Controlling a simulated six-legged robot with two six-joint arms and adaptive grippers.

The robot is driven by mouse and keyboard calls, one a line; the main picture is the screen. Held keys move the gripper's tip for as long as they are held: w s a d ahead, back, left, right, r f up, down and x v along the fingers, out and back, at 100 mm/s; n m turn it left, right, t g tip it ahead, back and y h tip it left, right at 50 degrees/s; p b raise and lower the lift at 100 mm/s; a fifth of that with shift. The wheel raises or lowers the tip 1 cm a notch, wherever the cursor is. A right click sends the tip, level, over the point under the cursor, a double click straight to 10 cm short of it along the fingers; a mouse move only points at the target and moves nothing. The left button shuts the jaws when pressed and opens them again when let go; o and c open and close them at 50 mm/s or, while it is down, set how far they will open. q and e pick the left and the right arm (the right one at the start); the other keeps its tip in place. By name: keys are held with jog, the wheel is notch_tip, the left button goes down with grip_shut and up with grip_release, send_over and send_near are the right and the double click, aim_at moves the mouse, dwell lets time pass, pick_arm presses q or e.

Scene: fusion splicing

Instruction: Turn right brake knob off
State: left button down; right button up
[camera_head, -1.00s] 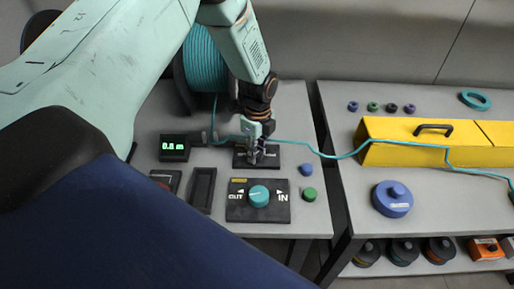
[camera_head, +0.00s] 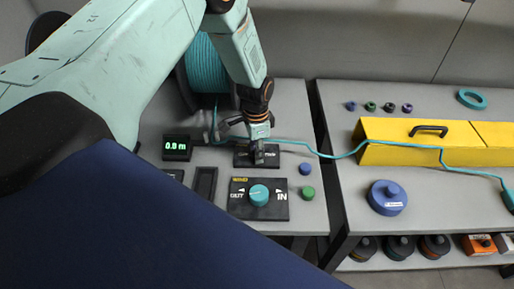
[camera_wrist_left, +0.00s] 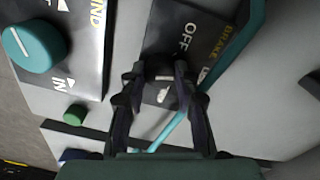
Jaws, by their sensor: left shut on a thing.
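The brake panel is a dark plate (camera_head: 242,160) on the left table, partly hidden by my gripper. The left wrist view shows its lettering "BRAKE" and "OFF" on the plate (camera_wrist_left: 180,22). My left gripper (camera_head: 258,158) points down onto this panel. In the left wrist view the fingers of my left gripper (camera_wrist_left: 158,88) are closed around a small dark knob (camera_wrist_left: 158,74) on the plate. Most of the knob is hidden between the fingers. My right gripper is in neither view.
A wind panel (camera_head: 240,211) with a teal dial (camera_head: 259,195) lies in front. Blue (camera_head: 306,169) and green (camera_head: 308,193) buttons sit beside it. A teal cable (camera_head: 295,144) runs past the gripper to a yellow case (camera_head: 390,152). A cable reel (camera_head: 206,65) stands behind.

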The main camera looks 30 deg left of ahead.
pick_arm(q)
jog(key=n+p, duration=0.1)
jog(key=n, duration=0.4)
jog(key=shift+s+p, duration=0.1)
jog(key=shift+p, duration=0.3)
jog(key=shift+n+p, duration=0.5)
jog(key=shift+n, duration=1.6)
jog(key=c, duration=1)
grip_release()
jog(key=shift+r, duration=0.5)
jog(key=r, duration=1.1)
jog(key=shift+a, duration=0.25)
